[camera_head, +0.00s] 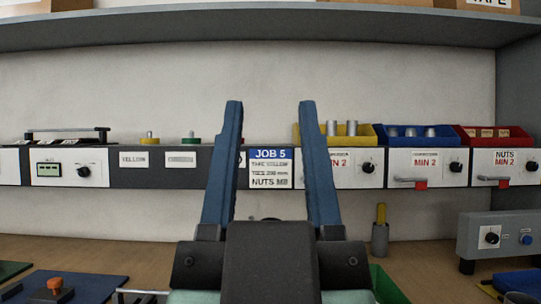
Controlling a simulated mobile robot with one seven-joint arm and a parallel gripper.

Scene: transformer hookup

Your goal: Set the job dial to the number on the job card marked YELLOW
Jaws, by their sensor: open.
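My gripper (271,106) is open and empty, its two blue fingers pointing up in front of the back rail. Between the fingers shows a job card (270,168) with a blue header reading JOB 5. Lines below seem to read TAKE YELLOW and NUTS M8; the middle line is too small to read surely. At the left of the rail is a white panel (55,181) with a small green display (48,170) and a black dial (83,171). The panel's label and display value are too small to read. My gripper is well right of this dial, not touching it.
A YELLOW label (133,159) is on the rail near a yellow-topped item (149,137). Yellow (360,141), blue (415,145) and red (500,145) bins sit at right, above panels with similar knobs. A grey box (498,241) stands at right. A shelf (260,22) overhangs.

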